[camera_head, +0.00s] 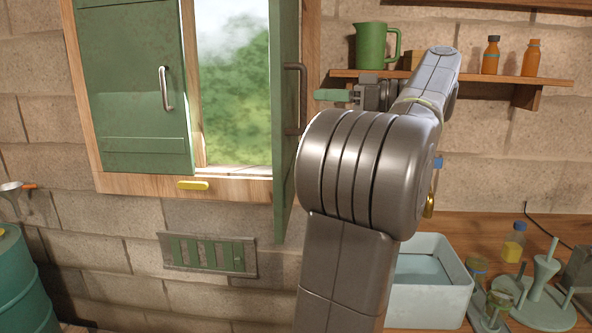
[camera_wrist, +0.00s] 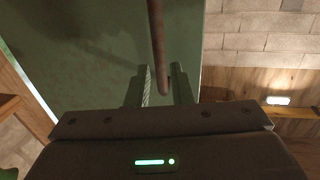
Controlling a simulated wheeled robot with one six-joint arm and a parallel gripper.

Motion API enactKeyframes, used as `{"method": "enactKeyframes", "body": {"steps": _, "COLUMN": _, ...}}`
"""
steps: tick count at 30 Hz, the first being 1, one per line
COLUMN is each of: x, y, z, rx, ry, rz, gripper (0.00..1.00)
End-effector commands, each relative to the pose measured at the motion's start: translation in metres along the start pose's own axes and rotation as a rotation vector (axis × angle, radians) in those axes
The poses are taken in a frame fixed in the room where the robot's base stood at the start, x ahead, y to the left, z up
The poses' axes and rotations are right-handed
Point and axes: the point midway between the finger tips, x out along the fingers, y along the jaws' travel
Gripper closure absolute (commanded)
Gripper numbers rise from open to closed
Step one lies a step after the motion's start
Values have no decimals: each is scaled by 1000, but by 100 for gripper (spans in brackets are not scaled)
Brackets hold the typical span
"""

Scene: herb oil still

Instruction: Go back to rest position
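My gripper (camera_head: 335,95) is raised in front of the wall, right of the open right green shutter (camera_head: 285,150). Its pale green fingers point left towards the shutter's dark bar handle (camera_head: 295,98). In the wrist view, the two fingers of my gripper (camera_wrist: 161,72) stand apart with a gap between them. The handle (camera_wrist: 157,40) lines up with that gap, and the shutter (camera_wrist: 90,60) fills the view behind it. No finger visibly presses on the handle. How deep the handle lies relative to the fingertips is unclear. My arm hides part of the shelf and counter.
The left shutter (camera_head: 130,100) covers half the window. A wall shelf (camera_head: 480,78) with a green jug (camera_head: 376,45) and bottles is close behind my arm. Below, the wooden counter (camera_head: 425,316) holds a pale basin (camera_head: 432,300) and glassware. A green barrel (camera_head: 20,285) stands at left.

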Motion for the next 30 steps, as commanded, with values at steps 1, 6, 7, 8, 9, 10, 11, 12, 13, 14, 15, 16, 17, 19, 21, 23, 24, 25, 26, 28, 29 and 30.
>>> {"method": "enactKeyframes", "body": {"steps": 1, "x": 12, "y": -1, "z": 0, "rx": 1, "ry": 0, "rz": -5, "gripper": 80}}
{"method": "enactKeyframes", "body": {"steps": 6, "x": 40, "y": -1, "z": 0, "rx": 1, "ry": 0, "rz": -4, "gripper": 80}}
{"method": "enactKeyframes", "body": {"steps": 7, "x": 44, "y": 0, "z": 0, "rx": 1, "ry": 0, "rz": -3, "gripper": 80}}
{"method": "enactKeyframes", "body": {"steps": 8, "x": 48, "y": 0, "z": 0, "rx": 2, "ry": 0, "rz": -2, "gripper": 80}}
{"method": "enactKeyframes", "body": {"steps": 9, "x": 52, "y": -1, "z": 0, "rx": 2, "ry": -1, "rz": -3, "gripper": 80}}
{"method": "enactKeyframes", "body": {"steps": 10, "x": 54, "y": 0, "z": 0, "rx": 1, "ry": -1, "rz": -3, "gripper": 80}}
{"method": "enactKeyframes", "body": {"steps": 11, "x": 56, "y": 0, "z": 0, "rx": 1, "ry": -1, "rz": -2, "gripper": 80}}
{"method": "enactKeyframes", "body": {"steps": 12, "x": 59, "y": 0, "z": 0, "rx": 1, "ry": -1, "rz": -1, "gripper": 80}}
{"method": "enactKeyframes", "body": {"steps": 13, "x": 60, "y": 0, "z": 0, "rx": 1, "ry": -1, "rz": 0, "gripper": 80}}
{"method": "enactKeyframes", "body": {"steps": 14, "x": 60, "y": -1, "z": 0, "rx": 1, "ry": -1, "rz": 0, "gripper": 80}}
{"method": "enactKeyframes", "body": {"steps": 15, "x": 61, "y": -1, "z": 0, "rx": 1, "ry": -1, "rz": 0, "gripper": 80}}
{"method": "enactKeyframes", "body": {"steps": 16, "x": 61, "y": -1, "z": 0, "rx": 1, "ry": -1, "rz": 0, "gripper": 80}}
{"method": "enactKeyframes", "body": {"steps": 17, "x": 61, "y": -1, "z": 0, "rx": 1, "ry": -1, "rz": 0, "gripper": 80}}
{"method": "enactKeyframes", "body": {"steps": 19, "x": 61, "y": -1, "z": 0, "rx": 1, "ry": -1, "rz": 0, "gripper": 80}}
{"method": "enactKeyframes", "body": {"steps": 21, "x": 61, "y": -1, "z": 0, "rx": 1, "ry": -1, "rz": 0, "gripper": 80}}
{"method": "enactKeyframes", "body": {"steps": 23, "x": 61, "y": -1, "z": 0, "rx": 1, "ry": -1, "rz": 0, "gripper": 80}}
{"method": "enactKeyframes", "body": {"steps": 24, "x": 61, "y": -1, "z": 0, "rx": 1, "ry": -1, "rz": 0, "gripper": 80}}
{"method": "enactKeyframes", "body": {"steps": 25, "x": 61, "y": -1, "z": 0, "rx": 1, "ry": -1, "rz": 0, "gripper": 80}}
{"method": "enactKeyframes", "body": {"steps": 26, "x": 61, "y": -1, "z": 0, "rx": 2, "ry": -1, "rz": 0, "gripper": 80}}
{"method": "enactKeyframes", "body": {"steps": 28, "x": 61, "y": 0, "z": 0, "rx": 7, "ry": -2, "rz": 2, "gripper": 80}}
{"method": "enactKeyframes", "body": {"steps": 29, "x": 62, "y": 0, "z": 1, "rx": 11, "ry": -2, "rz": 4, "gripper": 80}}
{"method": "enactKeyframes", "body": {"steps": 30, "x": 62, "y": 1, "z": 1, "rx": 18, "ry": -4, "rz": 6, "gripper": 80}}
